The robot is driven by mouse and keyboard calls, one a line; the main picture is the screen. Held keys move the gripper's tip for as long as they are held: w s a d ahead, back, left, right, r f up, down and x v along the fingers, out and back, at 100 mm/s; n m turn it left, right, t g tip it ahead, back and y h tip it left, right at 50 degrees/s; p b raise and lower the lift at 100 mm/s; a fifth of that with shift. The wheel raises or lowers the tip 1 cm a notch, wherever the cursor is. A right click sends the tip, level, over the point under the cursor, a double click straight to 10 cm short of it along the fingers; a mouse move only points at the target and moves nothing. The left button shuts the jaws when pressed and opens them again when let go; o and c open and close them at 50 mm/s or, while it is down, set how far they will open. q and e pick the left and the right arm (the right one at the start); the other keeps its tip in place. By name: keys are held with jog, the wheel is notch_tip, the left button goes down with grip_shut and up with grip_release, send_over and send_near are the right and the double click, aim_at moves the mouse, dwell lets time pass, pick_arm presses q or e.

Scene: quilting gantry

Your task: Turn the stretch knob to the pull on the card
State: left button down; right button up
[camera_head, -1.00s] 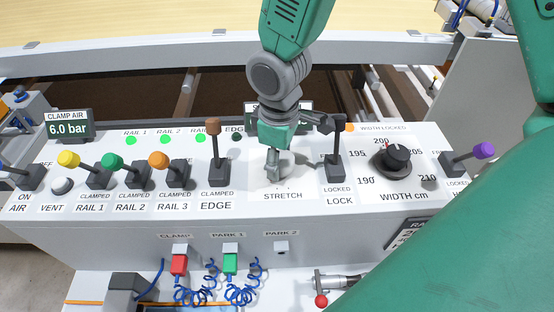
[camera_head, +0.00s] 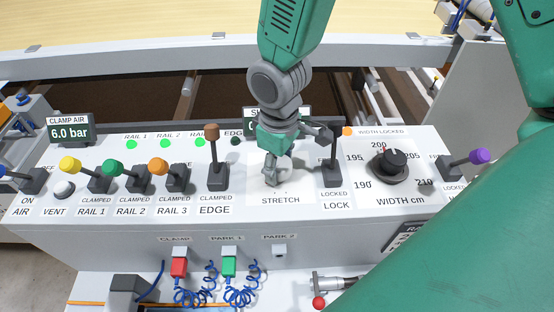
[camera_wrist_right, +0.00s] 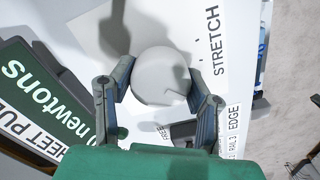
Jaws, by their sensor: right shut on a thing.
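The stretch knob (camera_wrist_right: 160,75) is a round pale grey knob on the white panel above the STRETCH label (camera_head: 281,200). My right gripper (camera_head: 275,174) comes down over it from above, and in the right wrist view its two fingers (camera_wrist_right: 160,90) are shut on the knob's sides. In the head view the gripper hides much of the knob. A dark green display (camera_wrist_right: 45,100) reading "newtons" shows in part in the wrist view; its number is mostly cut off. The card is not identifiable here. My left gripper is not in view.
The EDGE lever (camera_head: 214,160) stands close left of my right gripper and the LOCK lever (camera_head: 332,160) close right. The WIDTH dial (camera_head: 390,163) is further right. Rail levers (camera_head: 172,175) and the CLAMP AIR display (camera_head: 70,129) are on the left.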

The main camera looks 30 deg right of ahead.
jog(key=m+p, duration=0.3)
jog(key=m, duration=0.1)
jog(key=shift+s, duration=0.25)
jog(key=shift+f+m+p, duration=0.1)
jog(key=shift+m+p, duration=0.95)
jog(key=shift+m, duration=0.45)
jog(key=o, duration=1.2)
jog(key=shift+c, duration=0.2)
